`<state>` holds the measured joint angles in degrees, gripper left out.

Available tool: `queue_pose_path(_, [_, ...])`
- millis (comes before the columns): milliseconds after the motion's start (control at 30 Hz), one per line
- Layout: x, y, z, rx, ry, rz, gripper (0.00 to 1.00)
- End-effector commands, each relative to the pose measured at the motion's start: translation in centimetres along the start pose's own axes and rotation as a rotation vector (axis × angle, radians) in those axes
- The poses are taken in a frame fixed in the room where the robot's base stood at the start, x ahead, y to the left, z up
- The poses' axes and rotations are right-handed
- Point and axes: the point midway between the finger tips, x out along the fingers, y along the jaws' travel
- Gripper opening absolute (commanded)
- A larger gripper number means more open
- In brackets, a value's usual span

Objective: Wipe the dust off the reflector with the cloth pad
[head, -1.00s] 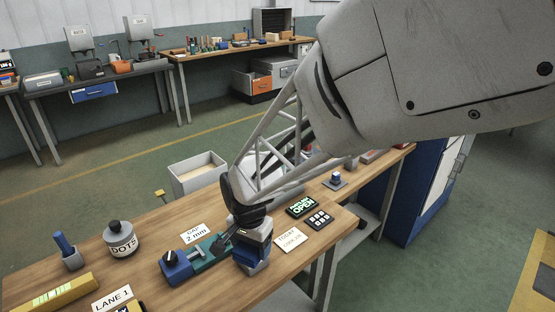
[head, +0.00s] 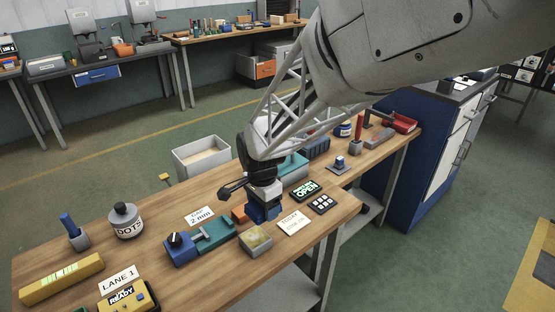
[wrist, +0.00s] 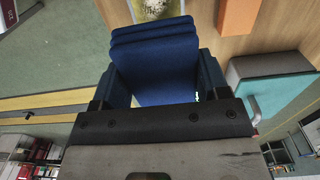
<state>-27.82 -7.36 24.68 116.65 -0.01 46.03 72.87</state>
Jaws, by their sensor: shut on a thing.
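My gripper (head: 263,196) is shut on the blue cloth pad (head: 265,213), pointing down over the bench just behind the reflector. In the wrist view the pad (wrist: 155,65) fills the space between the fingers. The reflector (head: 256,239) is a small grey square holder with a dull yellowish, speckled face. It lies in front of the pad, apart from it in the picture. Its speckled face also shows at the top edge of the wrist view (wrist: 158,8), partly cut off. I cannot tell whether the pad touches the bench.
An orange block (head: 239,215) is close left of the gripper. A teal and blue clamp device (head: 200,240) stands left of the reflector. A "TODAY" card (head: 292,222), a green "OPEN" display (head: 306,191) and a keypad (head: 323,204) lie to the right.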

Motion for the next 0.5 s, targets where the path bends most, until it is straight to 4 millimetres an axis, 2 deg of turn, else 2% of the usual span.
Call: queue_pose_path(500, [4.3,0.0,0.0,-0.001,-0.001,0.002,0.5])
